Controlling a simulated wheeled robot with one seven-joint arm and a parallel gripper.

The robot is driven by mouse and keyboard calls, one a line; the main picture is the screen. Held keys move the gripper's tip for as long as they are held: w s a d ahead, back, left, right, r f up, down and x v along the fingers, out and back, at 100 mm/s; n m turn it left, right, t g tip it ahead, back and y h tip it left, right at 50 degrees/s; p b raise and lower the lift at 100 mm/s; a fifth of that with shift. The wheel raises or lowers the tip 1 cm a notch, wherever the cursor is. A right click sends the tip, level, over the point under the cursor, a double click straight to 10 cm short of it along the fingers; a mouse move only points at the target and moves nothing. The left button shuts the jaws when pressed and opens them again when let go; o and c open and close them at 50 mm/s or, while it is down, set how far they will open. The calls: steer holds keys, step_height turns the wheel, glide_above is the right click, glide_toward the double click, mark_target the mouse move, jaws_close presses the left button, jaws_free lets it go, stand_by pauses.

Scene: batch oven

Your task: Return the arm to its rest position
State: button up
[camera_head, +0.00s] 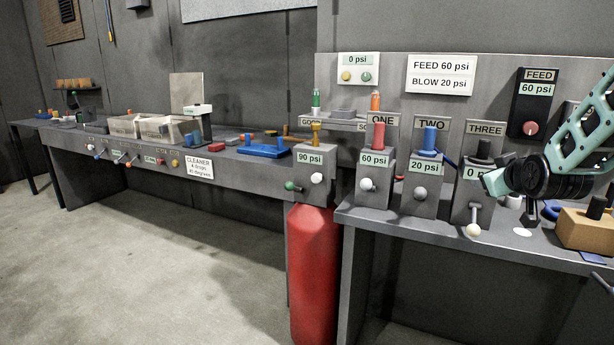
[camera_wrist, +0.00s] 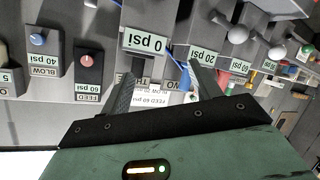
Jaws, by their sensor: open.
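My arm (camera_head: 585,130), teal with a black joint, reaches in from the right in the head view, over the right bench. In the wrist view my gripper (camera_wrist: 163,82) has its two dark fingers spread apart, with nothing held between them. In that upside-down view the unit reading 0 psi (camera_wrist: 147,42) lies beyond the fingers. This is the station labelled THREE (camera_head: 487,128) in the head view. My arm's teal end part overlaps that station's right side there. The fingertips cannot be made out in the head view.
Stations ONE (camera_head: 374,160) and TWO (camera_head: 424,168) stand left of my arm. A FEED regulator (camera_head: 536,101) is on the panel behind. A tan block (camera_head: 585,230) sits on the bench below my arm. A red cylinder (camera_head: 314,270) stands between benches. The floor at left is clear.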

steer(key=s+a+f+n+g+y, duration=0.1)
steer(key=s+a+f+g+y, duration=0.35)
steer(key=a, duration=0.85)
steer(key=s+a+f+n+g+y, duration=0.2)
steer(key=s+a, duration=0.6)
steer(key=a, duration=0.5)
steer(key=s+a+f+n+g+h+p, duration=0.1)
steer(key=s+a+g, duration=0.2)
steer(key=s, duration=0.9)
steer(key=s+a+f+n+g+h, duration=0.1)
steer(key=s+a+g, duration=0.3)
steer(key=s, duration=0.8)
steer(key=shift+a+f+n+p, duration=0.3)
steer(key=shift+n+p, duration=0.05)
steer(key=shift+n, duration=0.05)
